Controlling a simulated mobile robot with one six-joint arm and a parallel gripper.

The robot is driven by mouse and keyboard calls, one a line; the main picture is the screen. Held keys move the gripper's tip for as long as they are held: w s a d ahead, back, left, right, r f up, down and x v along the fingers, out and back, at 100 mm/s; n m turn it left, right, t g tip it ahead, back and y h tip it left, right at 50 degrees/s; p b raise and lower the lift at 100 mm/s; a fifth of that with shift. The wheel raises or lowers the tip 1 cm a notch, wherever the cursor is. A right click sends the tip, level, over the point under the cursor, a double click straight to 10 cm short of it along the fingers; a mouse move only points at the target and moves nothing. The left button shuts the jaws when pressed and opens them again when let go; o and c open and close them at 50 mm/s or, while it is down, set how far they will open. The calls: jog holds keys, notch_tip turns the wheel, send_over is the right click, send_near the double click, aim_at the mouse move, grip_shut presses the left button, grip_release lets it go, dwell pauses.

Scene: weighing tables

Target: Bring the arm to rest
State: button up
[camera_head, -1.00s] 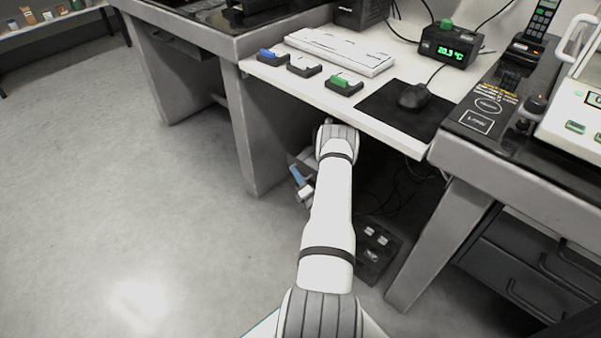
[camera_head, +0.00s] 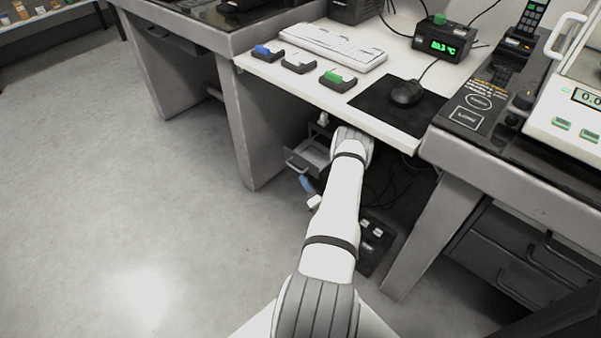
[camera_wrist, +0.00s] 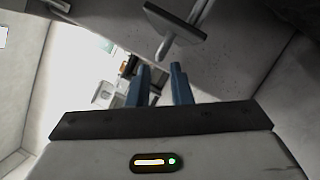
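My arm (camera_head: 338,208) reaches forward and bends down beneath the front edge of the white desk. My gripper (camera_wrist: 160,80) shows in the wrist view as two blue fingers standing apart, with nothing seen held between them. In the head view, a small blue part (camera_head: 306,184) beside the forearm looks like one of these fingers, low in front of the knee space. The rest of the gripper is hidden behind my arm.
A grey drawer (camera_head: 312,153) stands pulled out under the white desk (camera_head: 300,83), close to my arm. Grey table legs (camera_head: 243,125) flank the knee space. A dark box (camera_head: 377,240) lies below with cables. Open floor (camera_head: 120,220) is at left.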

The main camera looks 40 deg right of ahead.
jog(key=shift+s+a+f, duration=0.1)
jog(key=shift+s+f, duration=0.05)
jog(key=shift+s, duration=0.3)
